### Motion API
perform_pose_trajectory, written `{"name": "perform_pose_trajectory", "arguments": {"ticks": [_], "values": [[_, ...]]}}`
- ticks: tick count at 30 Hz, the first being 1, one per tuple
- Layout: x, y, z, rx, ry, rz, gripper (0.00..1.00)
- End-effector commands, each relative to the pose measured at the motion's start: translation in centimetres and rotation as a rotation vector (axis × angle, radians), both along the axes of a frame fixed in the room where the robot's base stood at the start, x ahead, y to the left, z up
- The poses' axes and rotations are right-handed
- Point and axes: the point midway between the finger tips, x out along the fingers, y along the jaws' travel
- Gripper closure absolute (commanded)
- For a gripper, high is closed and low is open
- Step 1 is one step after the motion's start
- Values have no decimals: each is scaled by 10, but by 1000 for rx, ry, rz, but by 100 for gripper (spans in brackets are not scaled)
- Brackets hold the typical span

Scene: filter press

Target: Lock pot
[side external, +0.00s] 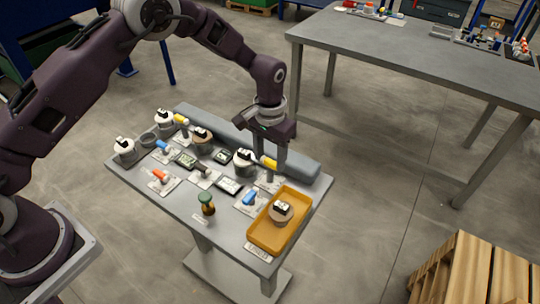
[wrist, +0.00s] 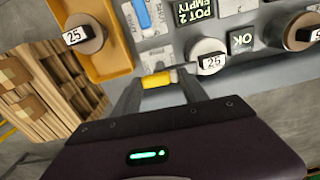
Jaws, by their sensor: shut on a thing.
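My gripper (side external: 271,158) points down at the back right of the small grey table, with its fingers closed on a yellow handle (side external: 268,163). In the wrist view the yellow handle (wrist: 157,80) lies crosswise between the two fingertips (wrist: 160,78). Beside it stands a pot with a white top and a black block marked 25 (side external: 245,160); this pot also shows in the wrist view (wrist: 208,56). The handle's base is partly hidden by the fingers. A sign reading POT 2 EMPTY (wrist: 196,10) and an OK sign (wrist: 241,41) lie near this pot.
An orange tray (side external: 262,238) holds another piece marked 25 (side external: 281,211). More pots (side external: 165,117) fill the far left. A grey raised bar (side external: 305,170) runs behind.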

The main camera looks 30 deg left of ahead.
Motion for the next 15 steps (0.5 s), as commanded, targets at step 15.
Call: {"name": "perform_pose_trajectory", "arguments": {"ticks": [15], "values": [[1,0,1,-1,-2,78,90]]}}
